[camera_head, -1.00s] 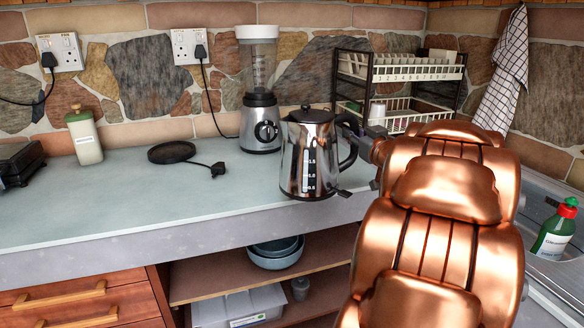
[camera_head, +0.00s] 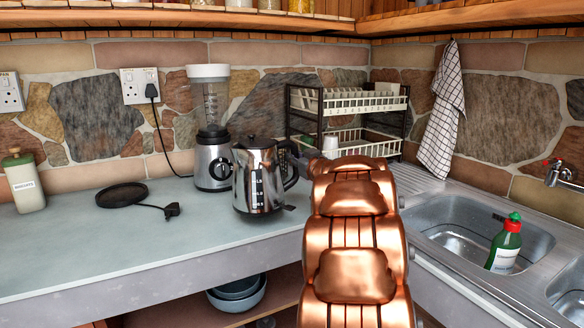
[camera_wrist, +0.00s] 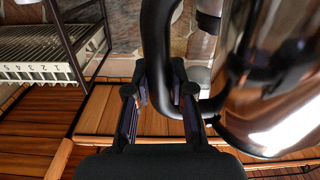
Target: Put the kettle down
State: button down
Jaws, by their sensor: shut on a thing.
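The kettle (camera_head: 258,180) is shiny metal with a black lid, black handle and a dark level scale. In the head view it is upright over the counter's right part, in front of the blender. I cannot tell whether its bottom touches the counter. My gripper (camera_wrist: 160,92) is shut on the kettle's handle (camera_wrist: 157,40) in the wrist view, with the metal body at the right. In the head view my copper arm hides most of the gripper. The round black base (camera_head: 122,194) with its cord lies on the counter to the left, apart from the kettle.
The blender (camera_head: 212,140) stands just behind the kettle. A dish rack (camera_head: 345,115) stands behind and to the right. The sink (camera_head: 470,235) with a green bottle (camera_head: 505,245) is at the right. The counter (camera_head: 120,245) in front is clear.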

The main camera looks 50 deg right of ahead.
jog(key=w+d+f, duration=0.1)
jog(key=f, duration=0.1)
jog(key=w+d+f+b, duration=0.1)
jog(key=w, duration=0.1)
jog(key=shift+f, duration=0.4)
jog(key=shift+w, duration=0.1)
jog(key=c, duration=1)
grip_release()
jog(key=shift+f, duration=0.1)
jog(key=v, duration=1.2)
